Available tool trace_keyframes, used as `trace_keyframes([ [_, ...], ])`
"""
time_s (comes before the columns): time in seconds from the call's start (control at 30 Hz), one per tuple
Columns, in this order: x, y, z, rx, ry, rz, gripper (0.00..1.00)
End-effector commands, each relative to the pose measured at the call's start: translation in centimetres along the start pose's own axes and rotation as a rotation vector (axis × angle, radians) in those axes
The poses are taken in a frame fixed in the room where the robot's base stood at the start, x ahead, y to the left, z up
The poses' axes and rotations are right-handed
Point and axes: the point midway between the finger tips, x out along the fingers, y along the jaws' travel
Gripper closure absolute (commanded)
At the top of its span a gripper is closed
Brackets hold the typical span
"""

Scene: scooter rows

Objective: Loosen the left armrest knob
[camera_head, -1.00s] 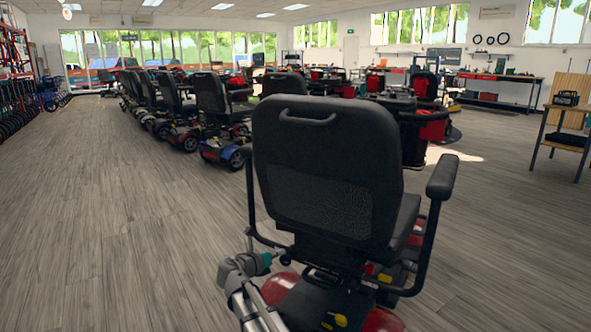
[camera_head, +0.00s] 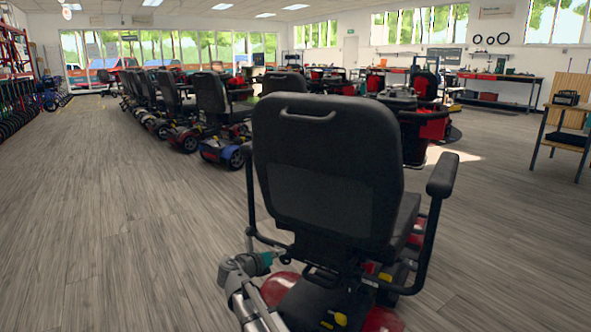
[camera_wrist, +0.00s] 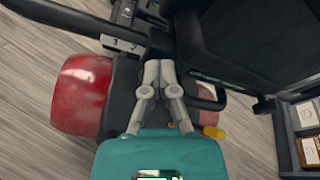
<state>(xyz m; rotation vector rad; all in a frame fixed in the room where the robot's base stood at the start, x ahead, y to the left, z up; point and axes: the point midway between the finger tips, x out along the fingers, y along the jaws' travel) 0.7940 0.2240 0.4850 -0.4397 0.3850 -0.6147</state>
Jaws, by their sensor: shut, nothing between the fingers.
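A black scooter seat (camera_head: 325,150) stands with its back towards me in the head view. Its left armrest post (camera_head: 250,190) rises at the seat's left side. My gripper (camera_head: 284,254) is low behind the seat, near the foot of this post. In the wrist view, my gripper (camera_wrist: 160,66) has its grey fingers together and empty, by the dark frame under the seat (camera_wrist: 250,45). I cannot pick out the left armrest knob; the fingers or the frame may hide it. A yellow knob (camera_wrist: 213,132) shows right of the fingers, apart from them.
The scooter's red rear cover (camera_wrist: 82,95) lies left of the fingers. The right armrest (camera_head: 442,176) sticks out on the seat's other side. A row of scooters (camera_head: 212,110) stands farther back. Wooden floor (camera_head: 110,230) is clear on the left.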

Motion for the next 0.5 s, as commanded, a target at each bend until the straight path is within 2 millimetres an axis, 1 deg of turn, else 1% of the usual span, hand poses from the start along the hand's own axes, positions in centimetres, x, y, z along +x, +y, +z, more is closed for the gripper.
trace_keyframes([
  [0.5, 0.02, 0.82, -0.1, 0.001, 0.003, 0.001, 1.0],
])
